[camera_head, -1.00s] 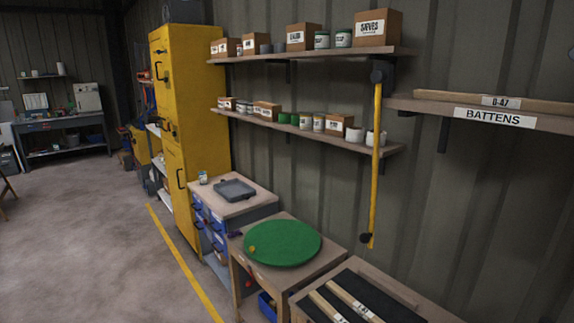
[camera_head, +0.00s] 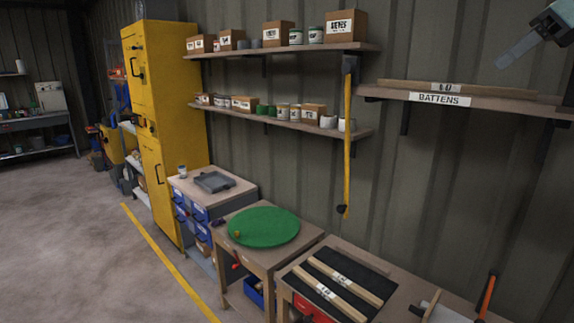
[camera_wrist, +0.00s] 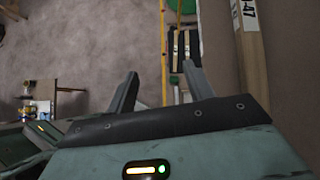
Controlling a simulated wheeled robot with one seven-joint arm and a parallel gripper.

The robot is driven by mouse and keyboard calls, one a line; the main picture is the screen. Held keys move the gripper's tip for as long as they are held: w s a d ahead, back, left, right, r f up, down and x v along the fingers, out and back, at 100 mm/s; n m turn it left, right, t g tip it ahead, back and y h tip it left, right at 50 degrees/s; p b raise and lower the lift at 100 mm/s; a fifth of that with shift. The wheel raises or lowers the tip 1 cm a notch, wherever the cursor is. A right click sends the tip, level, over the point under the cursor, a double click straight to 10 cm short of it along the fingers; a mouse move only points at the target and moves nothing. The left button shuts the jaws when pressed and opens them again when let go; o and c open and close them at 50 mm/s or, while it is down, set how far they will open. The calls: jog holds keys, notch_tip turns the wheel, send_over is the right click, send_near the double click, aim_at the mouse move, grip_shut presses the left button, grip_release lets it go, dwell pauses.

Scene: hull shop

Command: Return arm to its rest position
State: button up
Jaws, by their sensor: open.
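My gripper (camera_head: 508,55) shows at the upper right edge of the head view, high in front of the wall and near the battens shelf (camera_head: 530,107). Only part of it is in that picture. In the wrist view its two fingers (camera_wrist: 161,72) stand wide apart with nothing between them. A pale batten with a printed label (camera_wrist: 251,50) lies to the right of the fingers in the wrist view, apart from them. Most of my arm is out of view.
A black mat (camera_head: 368,258) with two labelled battens lies on a bench. A round green mat (camera_head: 263,227) lies on the table left of it. A yellow cabinet (camera_head: 165,110) and loaded shelves (camera_head: 280,117) line the wall. Open floor (camera_head: 80,240) is at left.

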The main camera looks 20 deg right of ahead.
jog(key=a+f+n+g+b, duration=0.6)
jog(key=a+f+n, duration=1)
jog(key=a+f, duration=1.05)
jog(key=s+a+f+n+h+b, duration=0.2)
jog(key=s+a+f+n, duration=0.4)
jog(key=s+f+n, duration=0.3)
jog(key=s+a+f+n+g+h+b, duration=0.1)
jog(key=s+a+f+n+h+b, duration=0.1)
jog(key=s+a+f+n, duration=0.4)
jog(key=s+f+n, duration=0.4)
jog(key=f, duration=0.1)
jog(key=shift+s+a+n+b, duration=0.15)
jog(key=shift+a+n+b, duration=0.1)
jog(key=shift+n+b, duration=0.15)
